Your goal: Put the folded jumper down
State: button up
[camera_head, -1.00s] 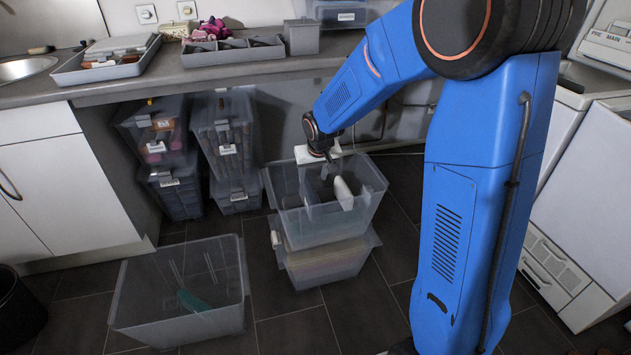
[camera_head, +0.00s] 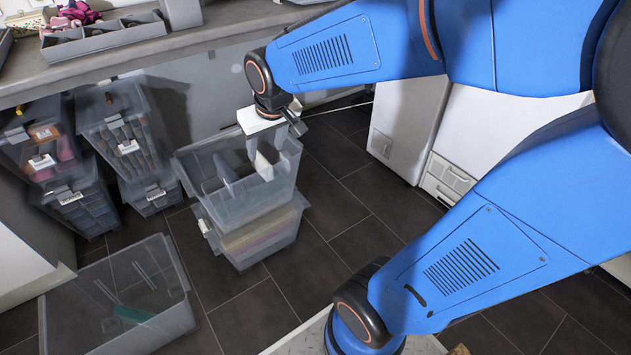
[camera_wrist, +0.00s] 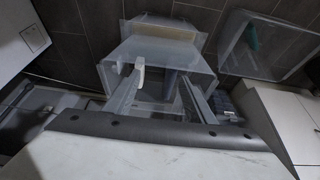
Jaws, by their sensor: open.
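My gripper (camera_head: 244,168) is open and points down into the clear upper bin (camera_head: 270,196) of a stack of two. One finger shows white and the other grey. I cannot make out a folded jumper for certain. A small teal item (camera_head: 135,316) lies in the separate clear bin on the floor; what it is, I cannot tell. The upper bin's floor is blurred through its walls.
The lower stacked bin (camera_head: 268,244) holds pale, flat contents. The open floor bin (camera_head: 178,322) stands at front left. Filled clear boxes (camera_head: 118,130) stand under the worktop (camera_head: 200,45). A white appliance (camera_head: 408,128) stands behind right. Dark tiled floor (camera_head: 330,190) is free right of the stack.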

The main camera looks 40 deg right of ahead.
jog(key=s+d+r, duration=0.1)
jog(key=s, duration=1.7)
jog(key=shift+s+d+r, duration=0.3)
jog(key=shift+s+d, duration=0.05)
jog(key=shift+s, duration=0.05)
